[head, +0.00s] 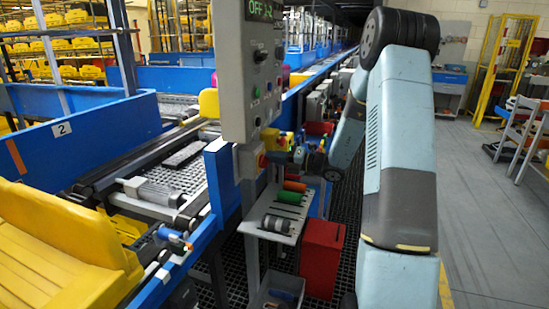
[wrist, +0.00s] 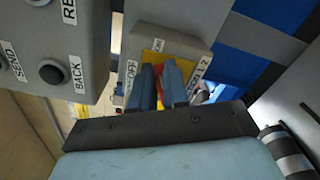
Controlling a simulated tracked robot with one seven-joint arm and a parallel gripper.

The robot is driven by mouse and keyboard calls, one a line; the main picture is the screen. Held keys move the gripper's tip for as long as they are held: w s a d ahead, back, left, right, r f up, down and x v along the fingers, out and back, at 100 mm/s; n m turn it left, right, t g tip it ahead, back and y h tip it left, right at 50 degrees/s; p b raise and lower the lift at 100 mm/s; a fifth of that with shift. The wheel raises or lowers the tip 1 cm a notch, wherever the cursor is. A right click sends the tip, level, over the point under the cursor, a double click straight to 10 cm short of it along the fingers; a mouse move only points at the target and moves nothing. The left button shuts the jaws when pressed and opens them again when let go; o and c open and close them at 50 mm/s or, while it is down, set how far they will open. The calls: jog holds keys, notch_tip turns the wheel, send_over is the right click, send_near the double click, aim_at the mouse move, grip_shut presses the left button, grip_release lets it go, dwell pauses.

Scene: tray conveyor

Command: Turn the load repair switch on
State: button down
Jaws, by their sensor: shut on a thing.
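The load repair switch (wrist: 159,71) is a red handle on a yellow plate, fixed to a small grey box (wrist: 170,40). An OFF label is left of the plate and an ON label is above it in the wrist view. My gripper (wrist: 160,78) is shut on the red handle, one finger on each side. The fingers hide most of the handle, so I cannot tell which label it points at.
The grey control panel (head: 247,85) hangs just above the switch, with buttons and an OFF display. A shelf (head: 270,225) with dark, green and orange cylinders is below. The conveyor (head: 185,180) runs on the left; open floor is right.

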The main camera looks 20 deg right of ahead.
jog(key=m, duration=0.3)
jog(key=f+m, duration=0.1)
jog(key=m, duration=0.1)
jog(key=shift+w+d+f, duration=0.1)
jog(key=shift+w+d, duration=0.1)
jog(key=shift+d, duration=0.1)
dwell(0.5)
jog(key=c, duration=1.1)
grip_release()
jog(key=shift+a, duration=0.1)
jog(key=shift+s, duration=0.1)
jog(key=v, duration=1.3)
jog(key=shift+s+d+f, duration=0.1)
jog(key=shift+s+d, duration=0.05)
jog(key=shift+d, duration=0.2)
jog(key=shift+a, duration=0.1)
